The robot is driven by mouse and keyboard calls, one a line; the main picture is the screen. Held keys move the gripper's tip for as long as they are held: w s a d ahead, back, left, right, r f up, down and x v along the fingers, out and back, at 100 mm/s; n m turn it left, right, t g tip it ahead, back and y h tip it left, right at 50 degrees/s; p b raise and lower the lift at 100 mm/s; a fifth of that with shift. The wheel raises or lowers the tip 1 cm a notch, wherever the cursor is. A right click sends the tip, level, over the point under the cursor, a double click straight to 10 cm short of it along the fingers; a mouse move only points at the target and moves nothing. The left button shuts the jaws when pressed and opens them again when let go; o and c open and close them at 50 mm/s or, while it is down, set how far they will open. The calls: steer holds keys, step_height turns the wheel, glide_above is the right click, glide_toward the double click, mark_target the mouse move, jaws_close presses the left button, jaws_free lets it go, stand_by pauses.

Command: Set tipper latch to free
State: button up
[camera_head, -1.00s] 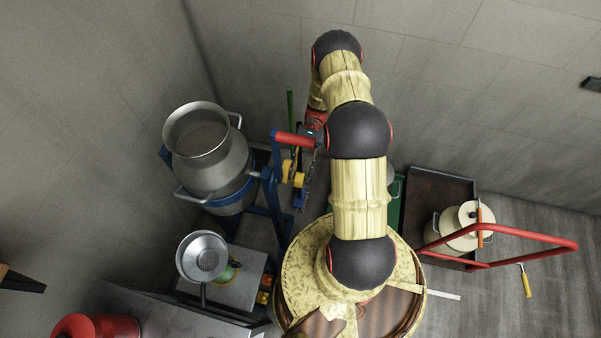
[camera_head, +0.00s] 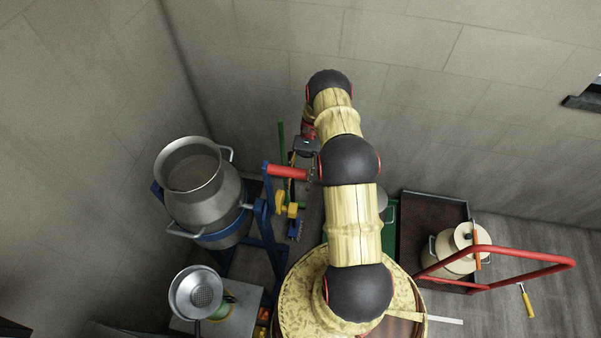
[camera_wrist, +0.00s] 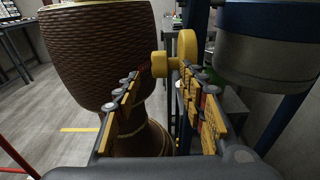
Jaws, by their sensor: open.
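The tipper is a blue frame (camera_head: 262,228) that holds a grey metal can (camera_head: 205,200), mouth tilted up. A yellow knob-like part (camera_head: 287,206), seemingly the latch, sits on the frame's right side below a red handle (camera_head: 287,172). In the wrist view the yellow part (camera_wrist: 187,46) is a disc with a short stub, just beyond the fingertips. My gripper (camera_wrist: 161,74) is open and empty, with the stub ahead of the gap between its fingers, apart from them. In the head view my gripper is partly hidden behind the red handle. The latch's setting cannot be told.
A dark red-framed cart (camera_head: 425,215) bears a cream can (camera_head: 458,250) at right. A green upright (camera_head: 281,140) stands behind the tipper. Walls close in at left and back.

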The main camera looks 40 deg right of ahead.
steer(key=shift+v, duration=1.7)
